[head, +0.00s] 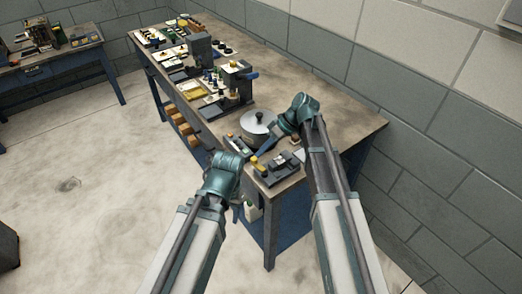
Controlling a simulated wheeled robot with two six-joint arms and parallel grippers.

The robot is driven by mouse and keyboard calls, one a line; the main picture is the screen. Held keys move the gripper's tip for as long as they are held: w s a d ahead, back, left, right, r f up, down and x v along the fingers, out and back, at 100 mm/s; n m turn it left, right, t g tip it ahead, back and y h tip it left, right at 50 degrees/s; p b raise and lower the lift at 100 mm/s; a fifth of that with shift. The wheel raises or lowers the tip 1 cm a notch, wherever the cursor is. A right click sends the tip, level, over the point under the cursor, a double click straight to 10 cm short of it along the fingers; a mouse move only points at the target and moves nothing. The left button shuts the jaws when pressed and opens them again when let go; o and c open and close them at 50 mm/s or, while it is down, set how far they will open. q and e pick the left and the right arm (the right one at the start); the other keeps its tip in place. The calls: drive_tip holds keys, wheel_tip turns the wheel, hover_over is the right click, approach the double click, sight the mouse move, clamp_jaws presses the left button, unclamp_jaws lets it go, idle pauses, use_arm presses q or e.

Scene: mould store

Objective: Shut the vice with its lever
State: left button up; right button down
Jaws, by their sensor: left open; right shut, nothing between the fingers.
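A low dark grey device (283,164) sits at the near end of the long bench and looks like the vice. A small yellow part (254,160), possibly the end of its lever, shows at its left. Whether its jaws are apart is too small to tell. My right gripper (262,146) is shut and empty, pointing down and left just behind the device, beside a round grey lidded pot. My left gripper (239,181) is open and empty, low at the bench's near left edge. Its fingers are mostly hidden by its own wrist, and contact cannot be told.
The bench top (340,118) is bare at right, by the wall. Another bench (50,66) stands far left.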

drive_tip(key=shift+s+a, duration=0.15)
drive_tip(key=shift+a, duration=0.7)
use_arm(q)
drive_tip(key=shift+a, duration=0.15)
use_arm(e)
drive_tip(key=shift+s+a, duration=0.15)
drive_tip(key=shift+a, duration=0.3)
drive_tip(key=shift+s+a, duration=0.1)
drive_tip(key=shift+a, duration=0.05)
